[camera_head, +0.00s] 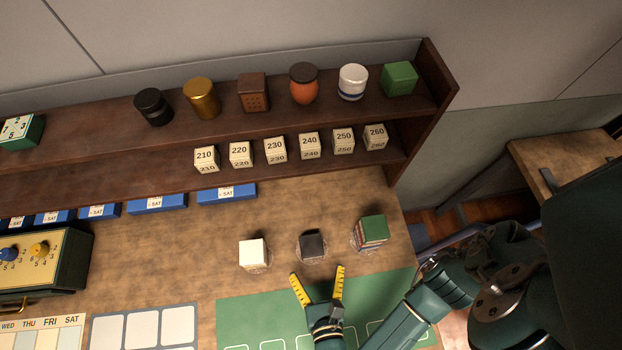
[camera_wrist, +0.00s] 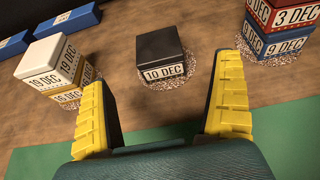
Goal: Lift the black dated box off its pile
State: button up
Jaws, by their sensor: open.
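The black box (camera_wrist: 160,52) has a white label reading 10 DEC on its front. It sits on a round speckled mat (camera_wrist: 182,80) in the wrist view, between two other piles; whether another box lies under it cannot be told. The black box also shows in the head view (camera_head: 312,245). My gripper (camera_head: 320,287) is open and empty, with its yellow fingers on the near side of the black box and pointing toward it. In the wrist view the fingers (camera_wrist: 162,105) stand wide apart, short of the box and not touching it.
A white-topped pile (camera_head: 253,254) stands left of the black box, and a green-topped pile (camera_head: 372,230) stands right. A shelf (camera_head: 300,185) with numbered cubes and jars rises behind. A green mat (camera_head: 240,320) lies in front. A dial box (camera_head: 45,262) is at left.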

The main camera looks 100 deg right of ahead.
aim_at(311, 243)
jog(key=b+x, duration=0.2)
jog(key=x, duration=0.2)
jog(key=shift+s+d, duration=0.1)
jog(key=shift+d, duration=0.05)
jog(key=x, duration=0.2)
jog(key=b+x, duration=0.1)
jog(key=x, duration=0.1)
jog(key=shift+d+f, duration=0.2)
jog(key=shift+f, duration=0.2)
jog(key=shift+d+f, duration=0.1)
jog(key=shift+d, duration=0.35)
